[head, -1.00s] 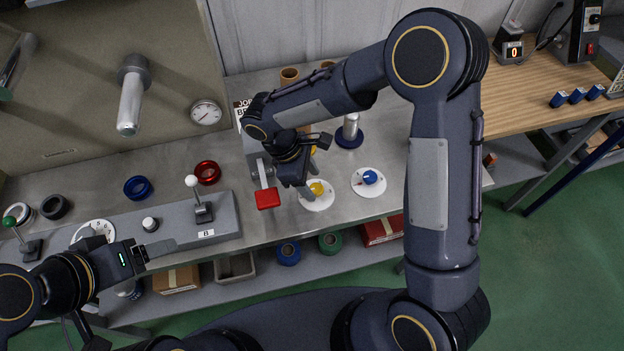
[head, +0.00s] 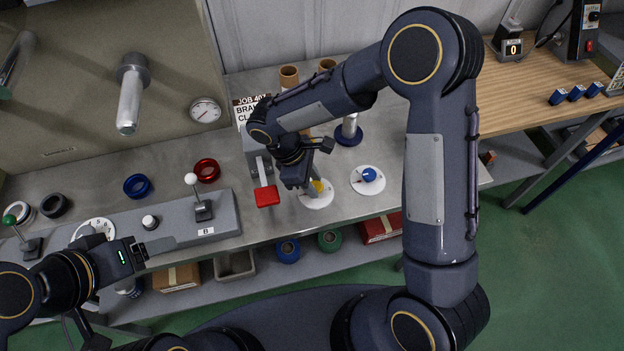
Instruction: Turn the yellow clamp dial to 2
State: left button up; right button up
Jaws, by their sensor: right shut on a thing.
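The yellow clamp dial (head: 318,186) sits on a round white plate (head: 319,201) on the grey bench, left of a blue dial. My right gripper (head: 314,188) reaches down over the yellow dial and is shut on it, its fingers covering much of the knob. The dial's pointer and numbers cannot be read here. My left gripper (head: 158,246) is at the lower left, in front of the grey control box and away from the dials; its fingers show edge-on, so their opening cannot be told.
The blue dial (head: 369,174) sits close on the right. A red-ended lever (head: 267,196) stands just left of my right gripper.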

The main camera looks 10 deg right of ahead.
jog(key=shift+m, duration=0.3)
jog(key=m, duration=0.2)
jog(key=m+g+y+b, duration=0.1)
jog(key=m, duration=0.1)
jog(key=shift+w+d+m+g, duration=0.1)
jog(key=shift+w+m+g, duration=0.1)
jog(key=shift+m+g, duration=0.15)
jog(key=m, duration=0.2)
jog(key=m+y, duration=0.1)
jog(key=m, duration=0.1)
jog(key=m+g+y, duration=0.1)
jog(key=m, duration=0.1)
jog(key=shift+w+d+m+b, duration=0.15)
jog(key=shift+d+m+b, duration=0.1)
jog(key=shift+b, duration=0.1)
jog(key=m+y, duration=0.1)
jog(key=m, duration=0.1)
jog(key=m+y, duration=0.1)
jog(key=m, duration=0.3)
jog(key=shift+d+y, duration=0.25)
jog(key=shift+y, duration=0.15)
jog(key=m+y, duration=0.1)
jog(key=m, duration=0.2)
jog(key=m+t, duration=0.1)
jog(key=m, duration=0.1)
jog(key=shift+d+m+t+y, duration=0.15)
jog(key=shift+m+t+y, duration=0.1)
jog(key=shift+m+y, duration=0.15)
